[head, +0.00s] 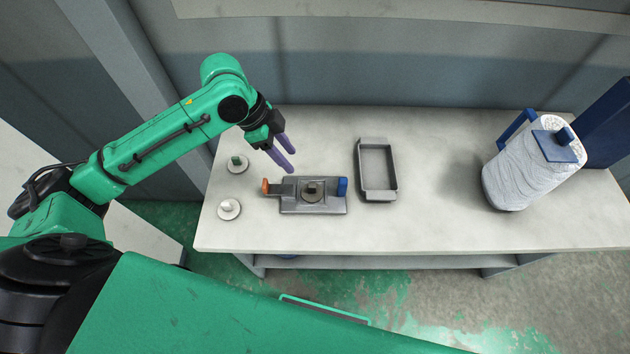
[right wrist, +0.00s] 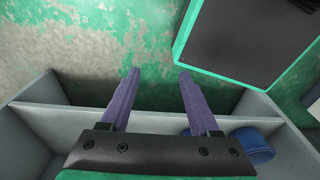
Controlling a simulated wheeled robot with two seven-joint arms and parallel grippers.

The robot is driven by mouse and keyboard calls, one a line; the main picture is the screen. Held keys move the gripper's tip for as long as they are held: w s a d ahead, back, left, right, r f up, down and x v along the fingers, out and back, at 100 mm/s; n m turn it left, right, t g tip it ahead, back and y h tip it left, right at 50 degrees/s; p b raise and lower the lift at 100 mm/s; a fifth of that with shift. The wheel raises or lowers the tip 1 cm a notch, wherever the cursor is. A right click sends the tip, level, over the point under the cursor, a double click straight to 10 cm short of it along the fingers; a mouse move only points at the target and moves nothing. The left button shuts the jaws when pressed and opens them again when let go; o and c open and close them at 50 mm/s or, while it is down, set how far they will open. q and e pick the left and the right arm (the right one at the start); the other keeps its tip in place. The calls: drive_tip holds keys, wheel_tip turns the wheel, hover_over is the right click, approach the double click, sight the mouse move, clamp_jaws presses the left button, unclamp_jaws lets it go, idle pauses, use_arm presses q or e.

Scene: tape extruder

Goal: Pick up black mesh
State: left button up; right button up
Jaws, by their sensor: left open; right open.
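A small round disc with a dark knob (head: 312,188) sits on the grey metal fixture (head: 286,208); it may be the black mesh, but I cannot make out any mesh texture. Two similar discs lie on the table at the left, one with a green knob (head: 238,164) and one with a white knob (head: 229,209). My left gripper (head: 291,161) is open and empty, with its purple fingers above the table just behind the fixture, apart from the disc. My right gripper (right wrist: 159,72) is open and empty over the floor and a grey shelf.
An empty grey tray (head: 391,158) lies right of the fixture. A big white spool (head: 525,175) with blue parts stands at the right. The table (head: 440,220) is bare between tray and spool. A blue round object (right wrist: 252,145) lies on the shelf (right wrist: 50,120).

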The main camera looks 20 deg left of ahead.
use_arm(q)
approach(312, 186)
wheel_tip(312, 186, down, 2)
drive_tip(key=p+x, duration=0.1)
drive_tip(key=x, duration=0.2)
drive_tip(key=p+x, duration=0.1)
drive_tip(key=x, duration=0.2)
drive_tip(key=shift+d, duration=0.35)
drive_tip(key=shift+f, duration=0.15)
clamp_jaws()
use_arm(e)
drive_tip(key=shift+s+r, duration=0.8)
drive_tip(key=shift+r, duration=0.35)
